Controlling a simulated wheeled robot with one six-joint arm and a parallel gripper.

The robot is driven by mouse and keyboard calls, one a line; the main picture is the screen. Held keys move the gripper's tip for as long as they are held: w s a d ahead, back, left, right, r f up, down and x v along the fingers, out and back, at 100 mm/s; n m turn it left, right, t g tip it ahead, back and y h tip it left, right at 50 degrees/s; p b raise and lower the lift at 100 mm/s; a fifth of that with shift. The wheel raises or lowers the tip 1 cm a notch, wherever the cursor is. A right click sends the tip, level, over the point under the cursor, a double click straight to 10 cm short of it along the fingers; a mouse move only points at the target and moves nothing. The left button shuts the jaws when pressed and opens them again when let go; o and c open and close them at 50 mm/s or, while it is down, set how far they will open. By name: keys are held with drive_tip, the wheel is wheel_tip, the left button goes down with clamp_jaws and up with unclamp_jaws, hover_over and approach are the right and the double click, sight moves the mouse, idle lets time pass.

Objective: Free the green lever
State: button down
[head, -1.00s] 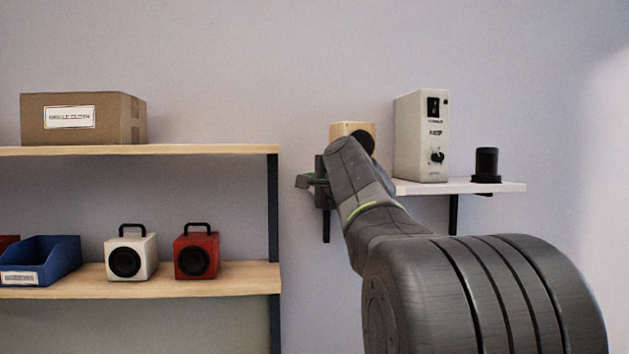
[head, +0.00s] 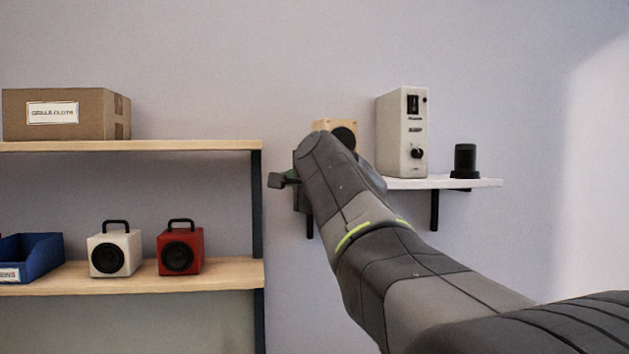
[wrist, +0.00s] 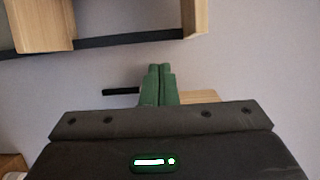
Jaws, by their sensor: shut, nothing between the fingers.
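I cannot make out a green lever in either view. My gripper (wrist: 158,85) shows green fingers pressed together in the wrist view, with nothing between them. In the head view its green tip (head: 282,180) points left, just off the left end of the white wall shelf (head: 440,183). A pale wooden speaker (head: 337,126) stands at that end, partly hidden by my arm. Part of it appears just right of the fingers in the wrist view (wrist: 200,97); I cannot tell if they touch. My arm hides the shelf's left part.
A tall white device (head: 402,135) and a black cylinder (head: 465,160) stand on the wall shelf. At left, a wooden rack (head: 190,147) holds a cardboard box (head: 65,114), a white speaker (head: 115,250), a red speaker (head: 180,248) and a blue bin (head: 32,256).

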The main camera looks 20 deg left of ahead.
drive_tip(key=shift+s+d, duration=0.2)
drive_tip(key=shift+s, duration=1.15)
